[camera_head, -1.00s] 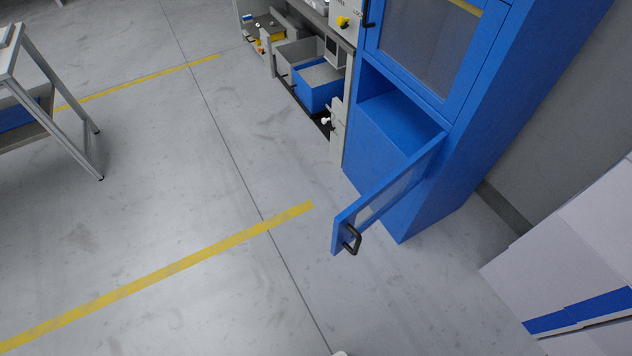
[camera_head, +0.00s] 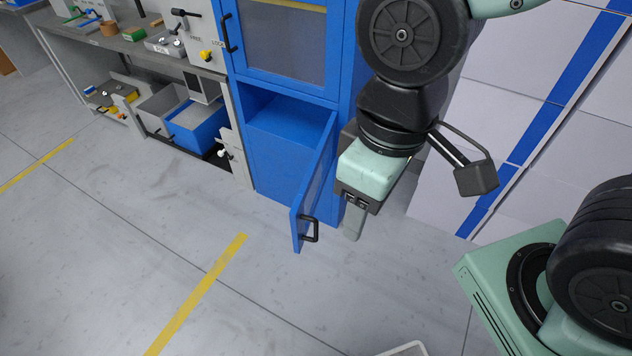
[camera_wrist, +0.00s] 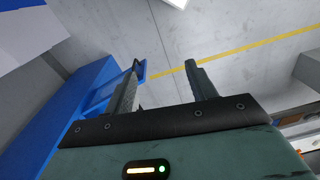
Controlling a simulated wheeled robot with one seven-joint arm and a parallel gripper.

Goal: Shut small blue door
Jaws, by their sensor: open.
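The small blue door (camera_head: 313,190) is the lower door of the blue cabinet (camera_head: 287,75). It is swung wide open, standing out from the cabinet, with its hinge side at the right of the opening. Its black handle (camera_head: 312,230) faces right, near the free edge. My gripper (camera_head: 352,225) points down just right of the door, on the handle side, and appears apart from it. In the wrist view my gripper (camera_wrist: 165,85) has its two fingers spread with nothing between them. Part of the door (camera_wrist: 104,92) shows behind the left finger there.
The cabinet's upper glazed door (camera_head: 284,42) is shut. A workbench with a blue bin (camera_head: 197,122) beneath stands to the left. Pale panels with blue stripes (camera_head: 490,130) stand close on the right. The floor in front of the door is clear, with a yellow line (camera_head: 205,285).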

